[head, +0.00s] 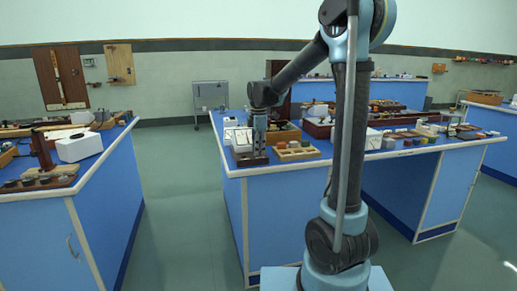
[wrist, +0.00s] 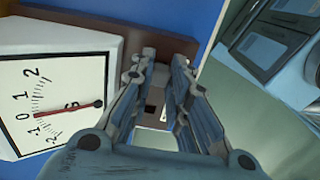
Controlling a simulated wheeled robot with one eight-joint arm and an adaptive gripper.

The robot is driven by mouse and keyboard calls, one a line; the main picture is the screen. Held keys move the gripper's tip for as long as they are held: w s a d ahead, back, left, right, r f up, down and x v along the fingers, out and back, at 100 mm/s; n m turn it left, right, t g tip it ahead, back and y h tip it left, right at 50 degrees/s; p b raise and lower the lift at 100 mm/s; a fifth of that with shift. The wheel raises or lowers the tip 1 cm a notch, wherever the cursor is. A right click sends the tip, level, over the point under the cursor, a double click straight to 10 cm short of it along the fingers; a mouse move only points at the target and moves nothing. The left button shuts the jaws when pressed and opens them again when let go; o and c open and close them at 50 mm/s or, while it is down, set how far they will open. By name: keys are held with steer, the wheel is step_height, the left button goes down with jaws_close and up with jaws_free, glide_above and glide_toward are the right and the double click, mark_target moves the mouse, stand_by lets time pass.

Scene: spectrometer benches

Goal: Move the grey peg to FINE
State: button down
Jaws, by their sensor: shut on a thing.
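My gripper (head: 259,152) points down over the left front corner of the middle blue bench. In the wrist view its two fingers (wrist: 164,62) reach over a brown wooden board (wrist: 190,43), which also shows as a dark reddish base (head: 243,161) in the head view. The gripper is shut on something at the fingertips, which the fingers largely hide. I take it for the grey peg, but its shape and colour cannot be made out. A FINE label cannot be read in either view.
A white dial meter (wrist: 50,90) with a red needle near 0 stands close left of the fingers. A light wooden tray (head: 298,154) with small blocks lies right of the gripper. The left bench (head: 40,215) holds a white box (head: 79,146). Clear floor separates the benches.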

stand_by(0.3)
steer(key=c, duration=1.4)
jaws_free()
steer(key=shift+c, duration=0.2)
step_height(320, 180, up, 12)
steer(key=shift+d+f, duration=0.1)
